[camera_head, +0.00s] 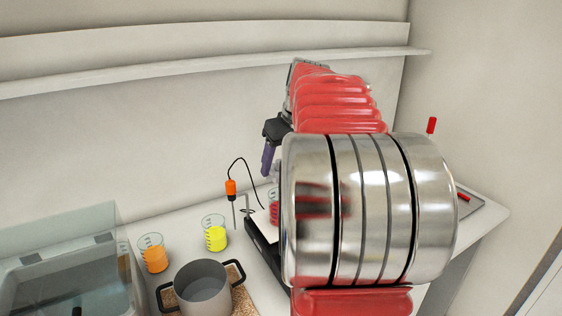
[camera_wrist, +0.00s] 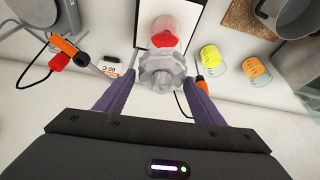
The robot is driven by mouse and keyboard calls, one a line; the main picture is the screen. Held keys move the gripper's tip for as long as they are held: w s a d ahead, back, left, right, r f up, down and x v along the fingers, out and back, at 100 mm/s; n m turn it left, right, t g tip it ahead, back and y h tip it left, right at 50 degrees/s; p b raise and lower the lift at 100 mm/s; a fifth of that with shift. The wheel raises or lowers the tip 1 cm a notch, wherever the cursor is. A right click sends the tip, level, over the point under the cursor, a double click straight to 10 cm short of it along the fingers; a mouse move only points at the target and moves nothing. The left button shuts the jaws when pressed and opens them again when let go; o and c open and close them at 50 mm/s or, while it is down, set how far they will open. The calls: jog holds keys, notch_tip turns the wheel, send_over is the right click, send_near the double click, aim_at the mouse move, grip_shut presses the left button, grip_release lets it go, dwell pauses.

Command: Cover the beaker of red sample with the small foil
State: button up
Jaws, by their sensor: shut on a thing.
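The beaker of red sample (camera_wrist: 165,30) stands on a white-topped plate with a dark edge (camera_wrist: 192,17), seen from above in the wrist view. In the head view my arm hides most of the beaker (camera_head: 273,208). The small foil (camera_wrist: 163,70), crumpled and silver, is between the fingers of my gripper (camera_wrist: 162,84), which is shut on it. The foil overlaps the near side of the beaker in the wrist view; I cannot tell whether they touch. In the head view my gripper (camera_head: 268,158) is above the beaker, and the foil is not clearly visible.
A yellow beaker (camera_head: 215,236) and an orange beaker (camera_head: 154,256) stand left of the plate. A grey pot (camera_head: 203,288) sits on a cork mat in front. An orange-handled probe (camera_head: 231,188) with a cable is close beside the plate. A shelf (camera_head: 200,70) runs along the wall.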

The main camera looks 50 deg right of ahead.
notch_tip(320, 180, down, 7)
jog(key=shift+f, duration=0.15)
dwell(1.0)
jog(key=o, duration=1.1)
jog(key=v, duration=1.3)
jog(key=shift+s+r, duration=0.25)
jog(key=shift+r, duration=0.05)
